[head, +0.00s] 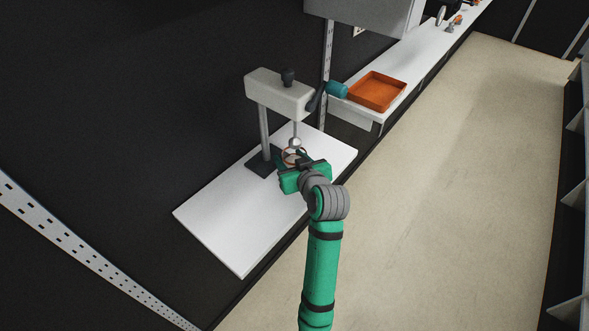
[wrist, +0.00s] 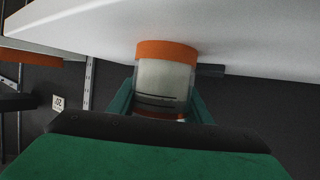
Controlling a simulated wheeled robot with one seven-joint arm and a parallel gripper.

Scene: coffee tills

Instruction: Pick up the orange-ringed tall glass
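The orange-ringed tall glass (wrist: 165,82) is clear, with an orange band at the top of the wrist picture and more orange at its other end. In the head view the glass (head: 291,154) is small and partly hidden by my gripper, under the lever stand on the white counter. My gripper (head: 295,161) is at the glass. In the wrist view the green fingers of my gripper (wrist: 163,92) lie on both sides of the glass, very close to it. I cannot tell whether they press on it.
The pale lever stand (head: 277,91) with its dark base rises right behind the glass, its plunger just above. The white counter (head: 232,225) is bare at the front left. An orange tray (head: 377,91) sits on the farther shelf. The floor (head: 450,170) at right is clear.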

